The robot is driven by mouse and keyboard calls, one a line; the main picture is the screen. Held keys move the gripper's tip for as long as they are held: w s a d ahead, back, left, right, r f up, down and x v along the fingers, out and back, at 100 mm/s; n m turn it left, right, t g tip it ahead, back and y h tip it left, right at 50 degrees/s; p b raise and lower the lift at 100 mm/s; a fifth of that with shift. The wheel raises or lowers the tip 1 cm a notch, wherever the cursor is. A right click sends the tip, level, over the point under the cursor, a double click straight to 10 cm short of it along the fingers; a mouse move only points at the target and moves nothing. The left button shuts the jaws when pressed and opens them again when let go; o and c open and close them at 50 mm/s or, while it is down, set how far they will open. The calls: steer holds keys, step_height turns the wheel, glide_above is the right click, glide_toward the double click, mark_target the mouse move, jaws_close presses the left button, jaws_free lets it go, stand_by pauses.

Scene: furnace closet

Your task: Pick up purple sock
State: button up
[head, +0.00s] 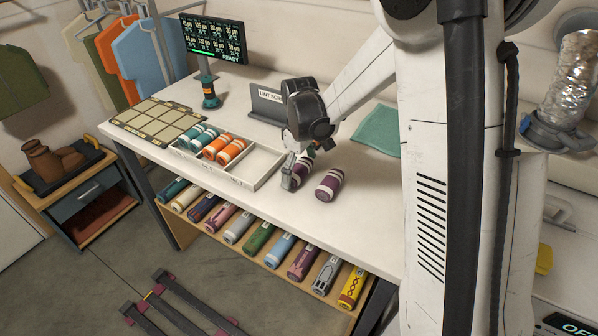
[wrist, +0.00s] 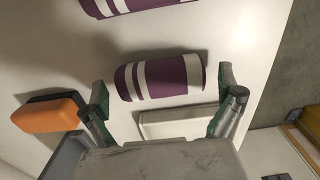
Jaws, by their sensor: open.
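Two rolled purple socks with white stripes lie on the white table. In the head view, one purple sock (head: 329,185) lies clear to the right. The other purple sock (head: 302,172) is partly hidden by my gripper (head: 298,163), which reaches down over it. In the wrist view, my gripper (wrist: 161,86) is open, with one finger near each end of the nearer purple sock (wrist: 160,78). Whether the fingers touch it I cannot tell. The other purple sock (wrist: 135,5) is cut off by the top edge of the wrist view.
A white divided tray (head: 243,183) left of my gripper holds teal socks (head: 199,137) and orange socks (head: 224,149), with an empty right compartment. A lint sign (head: 268,103) stands behind. A green cloth (head: 377,131) lies at right.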

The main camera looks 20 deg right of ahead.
mark_target(298, 168)
steer(key=shift+f, duration=0.25)
steer(key=c, duration=1.1)
steer(key=shift+o, duration=0.2)
steer(key=shift+r, duration=0.2)
steer(key=r, duration=0.4)
steer(key=shift+s+a+r, duration=0.1)
steer(key=shift+s+a, duration=0.05)
steer(key=shift+a, duration=0.1)
steer(key=s+a+r, duration=0.5)
steer(key=a+r, duration=0.1)
steer(key=a, duration=0.3)
steer(key=shift+s+a+r, duration=0.25)
steer(key=shift+s, duration=0.15)
steer(key=shift+r, duration=0.15)
